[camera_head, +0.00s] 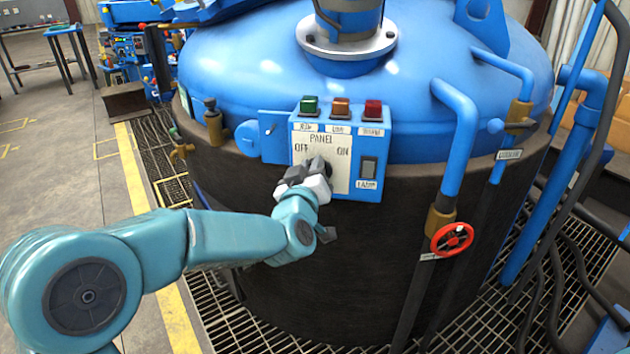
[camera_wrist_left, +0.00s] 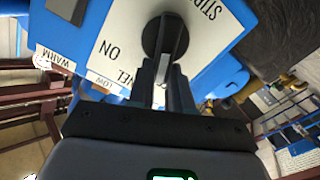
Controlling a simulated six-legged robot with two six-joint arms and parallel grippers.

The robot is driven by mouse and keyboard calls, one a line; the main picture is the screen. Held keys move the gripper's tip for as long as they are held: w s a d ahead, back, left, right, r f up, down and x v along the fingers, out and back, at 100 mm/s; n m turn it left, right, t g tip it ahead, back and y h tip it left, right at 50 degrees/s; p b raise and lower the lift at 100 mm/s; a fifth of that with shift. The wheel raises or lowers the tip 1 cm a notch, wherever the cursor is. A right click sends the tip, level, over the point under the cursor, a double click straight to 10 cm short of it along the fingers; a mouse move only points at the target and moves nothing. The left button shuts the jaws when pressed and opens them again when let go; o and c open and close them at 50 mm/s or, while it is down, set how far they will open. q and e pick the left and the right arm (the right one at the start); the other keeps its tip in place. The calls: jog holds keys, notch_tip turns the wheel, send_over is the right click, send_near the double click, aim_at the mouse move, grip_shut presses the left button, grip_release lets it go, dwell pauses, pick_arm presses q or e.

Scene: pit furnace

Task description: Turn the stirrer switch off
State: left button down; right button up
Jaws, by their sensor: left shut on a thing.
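The blue box with its white panel face (camera_head: 338,182) is mounted on the side of the furnace, marked OFF at left and ON at right. The stirrer switch is a black rotary knob (camera_wrist_left: 168,32) with a raised grip. It shows in the left wrist view beside the ON mark; in the head view it is mostly hidden by my gripper. My left gripper (camera_head: 317,170) is at the panel, with its fingers (camera_wrist_left: 165,78) shut on the knob's grip. Which mark the knob points at is unclear. My right gripper is out of view.
Green (camera_head: 309,106), amber (camera_head: 341,107) and red (camera_head: 373,110) lamps or buttons top the panel. A rocker switch (camera_head: 369,168) sits at its right. Blue pipes and a red valve wheel (camera_head: 452,239) stand further right. Grating (camera_head: 270,330) surrounds the furnace; floor at left is open.

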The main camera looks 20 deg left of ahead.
pick_arm(q)
jog(key=shift+a+f+n+b, duration=0.15)
jog(key=shift+a+n+b, duration=0.05)
jog(key=shift+n+b, duration=0.8)
jog(key=shift+a+f+n+b, duration=0.1)
jog(key=shift+a+n+b, duration=0.1)
jog(key=shift+n+b, duration=0.75)
jog(key=c, duration=1)
grip_release()
jog(key=shift+c, duration=0.2)
jog(key=s+d+p, duration=0.1)
jog(key=s+d, duration=0.1)
jog(key=s, duration=1.4)
jog(key=shift+s, duration=0.15)
